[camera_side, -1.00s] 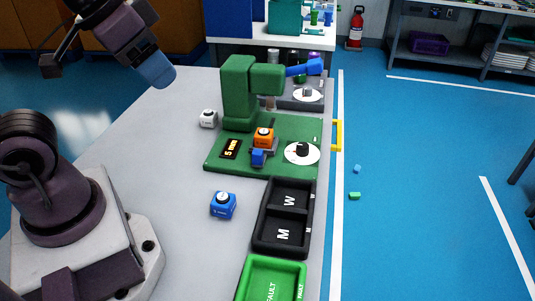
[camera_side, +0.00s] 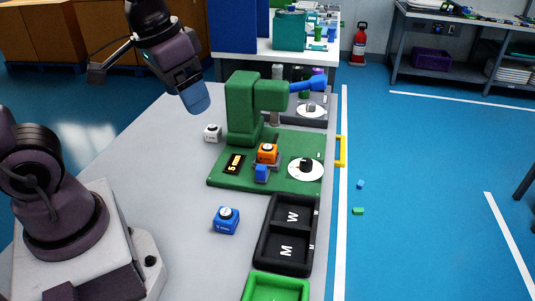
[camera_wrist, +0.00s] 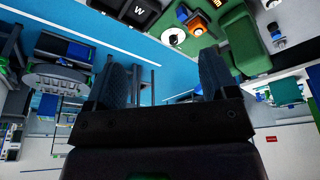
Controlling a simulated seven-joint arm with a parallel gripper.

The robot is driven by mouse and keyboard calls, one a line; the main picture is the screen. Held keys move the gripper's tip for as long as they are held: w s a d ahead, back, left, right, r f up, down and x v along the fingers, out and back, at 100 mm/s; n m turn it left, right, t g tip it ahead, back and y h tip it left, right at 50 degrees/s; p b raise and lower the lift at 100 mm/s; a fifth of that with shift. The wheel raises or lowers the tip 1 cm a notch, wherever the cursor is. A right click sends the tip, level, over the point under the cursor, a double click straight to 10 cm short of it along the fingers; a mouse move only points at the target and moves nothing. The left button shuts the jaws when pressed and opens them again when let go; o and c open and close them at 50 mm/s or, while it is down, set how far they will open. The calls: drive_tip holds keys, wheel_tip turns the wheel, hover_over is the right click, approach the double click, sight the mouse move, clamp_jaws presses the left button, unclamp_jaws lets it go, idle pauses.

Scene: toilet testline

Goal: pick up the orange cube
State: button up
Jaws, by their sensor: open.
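The orange cube (camera_side: 267,153) sits on the green test station (camera_side: 215,179), in a small grey holder with a blue block (camera_side: 261,173) at its front. In the wrist view the orange cube (camera_wrist: 198,27) shows near the top. My gripper (camera_side: 199,105) is above the table, to the left of and higher than the green machine, well apart from the cube. In the wrist view its two fingers (camera_wrist: 165,80) stand apart with nothing between them.
A white dial (camera_side: 305,169) is right of the orange cube. The green machine (camera_side: 242,105) rises behind it. A black two-part tray (camera_side: 264,247) and a green tray (camera_side: 252,291) lie in front.

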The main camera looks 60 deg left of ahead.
drive_tip(key=w+a+f+n+g, duration=0.1)
drive_tip(key=w+a+f+n, duration=0.15)
drive_tip(key=w, duration=0.25)
drive_tip(key=w+a+f+n+g, duration=0.1)
drive_tip(key=w+a+f+g, duration=0.1)
drive_tip(key=w+f, duration=0.3)
drive_tip(key=n, duration=0.5)
hover_over(267, 147)
wheel_tip(267, 147, down, 7)
wheel_tip(267, 147, down, 13)
drive_tip(key=shift+w+f, duration=0.1)
drive_tip(key=shift+f, duration=0.05)
drive_tip(key=c, duration=1.1)
drive_tip(key=shift+c, duration=0.2)
